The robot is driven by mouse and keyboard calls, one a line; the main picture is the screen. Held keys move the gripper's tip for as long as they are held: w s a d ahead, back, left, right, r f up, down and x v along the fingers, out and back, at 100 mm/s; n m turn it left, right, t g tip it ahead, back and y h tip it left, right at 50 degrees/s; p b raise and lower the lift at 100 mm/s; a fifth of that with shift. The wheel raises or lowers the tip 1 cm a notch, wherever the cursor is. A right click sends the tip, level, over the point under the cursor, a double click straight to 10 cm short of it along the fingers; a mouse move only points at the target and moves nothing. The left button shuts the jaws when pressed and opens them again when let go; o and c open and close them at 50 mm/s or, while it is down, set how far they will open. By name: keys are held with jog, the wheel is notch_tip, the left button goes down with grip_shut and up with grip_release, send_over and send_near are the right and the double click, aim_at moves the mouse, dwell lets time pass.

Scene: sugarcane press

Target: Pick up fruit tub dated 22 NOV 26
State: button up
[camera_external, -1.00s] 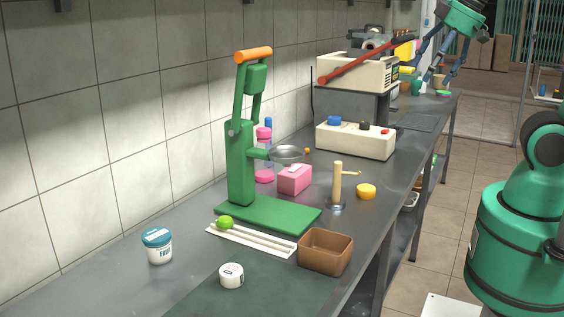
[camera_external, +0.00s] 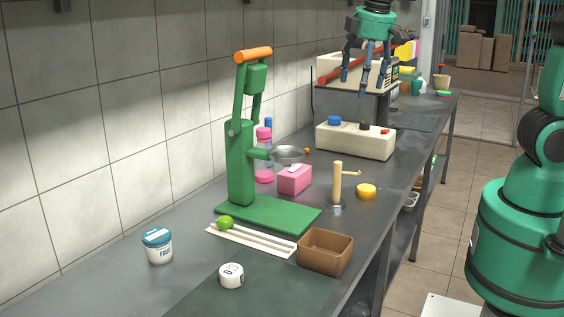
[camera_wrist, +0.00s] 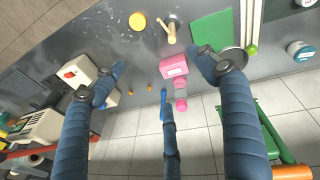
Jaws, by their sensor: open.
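A white tub with a teal lid and the word FRUIT on its side (camera_external: 157,246) stands upright near the wall at the front left of the bench. Its date cannot be read. It also shows at the upper right of the wrist view (camera_wrist: 301,52). A smaller white tub (camera_external: 231,275) with a dark-marked lid stands right of it; its print is too small to read. My gripper (camera_external: 366,86) is open and empty, high above the cream control box at the back, far from both tubs. In the wrist view its spread fingers (camera_wrist: 160,72) have nothing between them.
A green press (camera_external: 240,165) with an orange handle stands between my gripper and the tub. A lime (camera_external: 226,222), white tray (camera_external: 250,243), brown box (camera_external: 325,252), pink block (camera_external: 294,180) and wooden-handled tool (camera_external: 337,182) are nearby. Bench left of the tub is clear.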

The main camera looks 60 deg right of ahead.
jog(key=w+a+f+p, duration=0.2)
jog(key=w+a+f, duration=0.2)
jog(key=w+a, duration=0.65)
jog(key=m+t+y+p, duration=0.1)
jog(key=y+p, duration=0.1)
jog(key=p, duration=0.4)
send_over(158, 234)
jog(key=s, duration=0.3)
notch_tip(158, 234, down, 16)
jog(key=shift+s+d+r, duration=0.2)
jog(key=shift+d, duration=0.1)
jog(key=shift+b+x, duration=0.4)
jog(key=shift+x, duration=3.9)
jog(key=shift+a, duration=0.15)
jog(key=shift+b+x, duration=0.5)
jog(key=shift+x, duration=2.15)
jog(key=shift+r, duration=0.1)
